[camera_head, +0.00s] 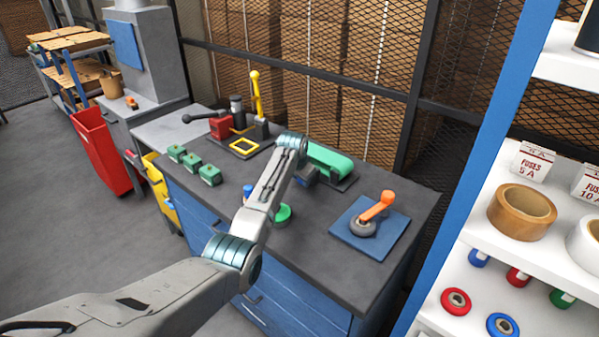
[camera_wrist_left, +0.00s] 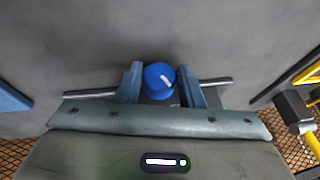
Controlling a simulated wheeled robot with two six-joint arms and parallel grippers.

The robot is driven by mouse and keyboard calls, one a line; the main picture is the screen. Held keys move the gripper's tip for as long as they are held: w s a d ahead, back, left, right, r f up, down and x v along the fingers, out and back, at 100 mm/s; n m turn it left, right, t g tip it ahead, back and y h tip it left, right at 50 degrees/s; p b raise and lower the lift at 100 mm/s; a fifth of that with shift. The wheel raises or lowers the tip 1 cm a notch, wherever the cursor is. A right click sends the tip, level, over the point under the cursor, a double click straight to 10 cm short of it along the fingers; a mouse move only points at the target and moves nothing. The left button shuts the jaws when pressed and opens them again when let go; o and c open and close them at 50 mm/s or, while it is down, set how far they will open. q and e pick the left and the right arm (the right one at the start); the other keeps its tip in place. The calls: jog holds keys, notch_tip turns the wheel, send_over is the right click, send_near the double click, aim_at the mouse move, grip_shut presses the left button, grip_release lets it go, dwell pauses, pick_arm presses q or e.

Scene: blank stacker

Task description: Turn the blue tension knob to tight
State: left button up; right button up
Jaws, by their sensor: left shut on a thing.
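The blue tension knob (camera_wrist_left: 160,79) shows in the left wrist view as a round cap with a short white mark, which points toward the picture's lower right. My left gripper (camera_wrist_left: 161,88) is shut on it, with one blue-grey finger on each side. No tight or loose label is readable. My right gripper is out of view.
Several green blocks (camera_head: 209,175) and a yellow lever (camera_head: 256,95) are to the left and back. A mesh fence is behind.

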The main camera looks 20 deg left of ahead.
pick_arm(q)
jog(key=shift+y, duration=0.3)
jog(key=o, duration=1)
jog(key=shift+r, duration=0.1)
jog(key=b+v, duration=0.2)
jog(key=v, duration=0.8)
jog(key=shift+s+r, duration=0.25)
jog(key=shift+s, duration=0.05)
